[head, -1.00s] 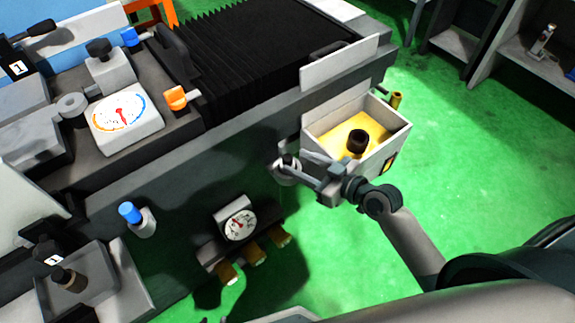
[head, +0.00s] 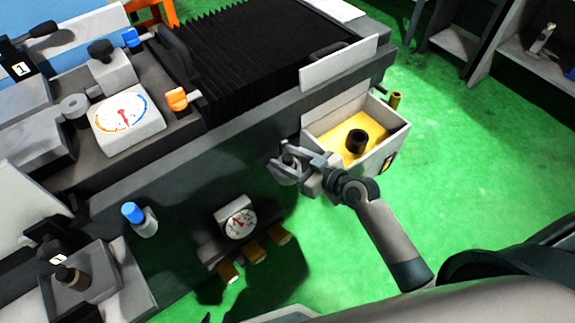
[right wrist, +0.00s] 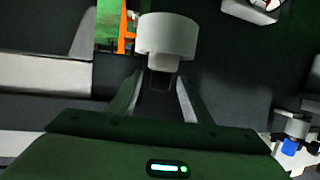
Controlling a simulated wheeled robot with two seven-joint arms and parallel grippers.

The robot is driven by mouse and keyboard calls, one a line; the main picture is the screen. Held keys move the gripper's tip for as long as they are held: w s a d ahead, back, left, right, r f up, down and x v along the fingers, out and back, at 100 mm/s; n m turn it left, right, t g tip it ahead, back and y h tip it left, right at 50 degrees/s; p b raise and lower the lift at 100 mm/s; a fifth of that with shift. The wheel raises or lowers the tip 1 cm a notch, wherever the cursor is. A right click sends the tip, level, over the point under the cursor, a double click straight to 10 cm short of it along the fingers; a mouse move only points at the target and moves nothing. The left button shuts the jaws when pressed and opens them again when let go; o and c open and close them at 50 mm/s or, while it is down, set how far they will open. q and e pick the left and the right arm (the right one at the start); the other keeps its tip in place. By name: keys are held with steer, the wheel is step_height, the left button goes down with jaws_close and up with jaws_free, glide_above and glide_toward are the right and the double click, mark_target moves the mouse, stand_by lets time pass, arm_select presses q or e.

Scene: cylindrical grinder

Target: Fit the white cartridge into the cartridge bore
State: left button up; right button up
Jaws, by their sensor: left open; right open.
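The white cartridge (right wrist: 167,36) is a pale cylinder with a wide far end and a narrower near end, just ahead of my right fingertips in the right wrist view. My right gripper (head: 281,167) is open beside the machine's dark front wall, left of the yellow-floored bin; it also shows in the right wrist view (right wrist: 160,92). In the head view the fingers largely hide the cartridge. I cannot tell whether it touches them or sits in a bore; no bore opening is clear. Only a dark tip of my left gripper (head: 207,317) shows at the bottom edge.
The bin (head: 396,137) with a dark round knob inside stands right of my right gripper. A gauge (head: 238,222) above several brass fittings and a blue-capped cylinder (head: 140,218) stick out of the machine front.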

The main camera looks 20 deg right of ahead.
jaws_close()
arm_select(q)
steer(key=shift+a, duration=0.1)
arm_select(e)
steer(key=shift+r, duration=0.1)
steer(key=shift+r, duration=0.55)
steer(key=r, duration=0.3)
steer(key=shift+d+r, duration=0.1)
steer(key=shift+d, duration=0.25)
arm_select(q)
steer(key=shift+s+a+f+g+y+b, duration=0.3)
steer(key=shift+s+a+f+g+b, duration=0.35)
steer(key=shift+a+f+g+b, duration=0.3)
arm_select(e)
steer(key=s+d+r, duration=0.2)
steer(key=d+r, duration=0.4)
steer(key=d, duration=0.4)
steer(key=shift+d+r, duration=0.3)
steer(key=shift+d, duration=0.1)
steer(key=shift+s, duration=0.1)
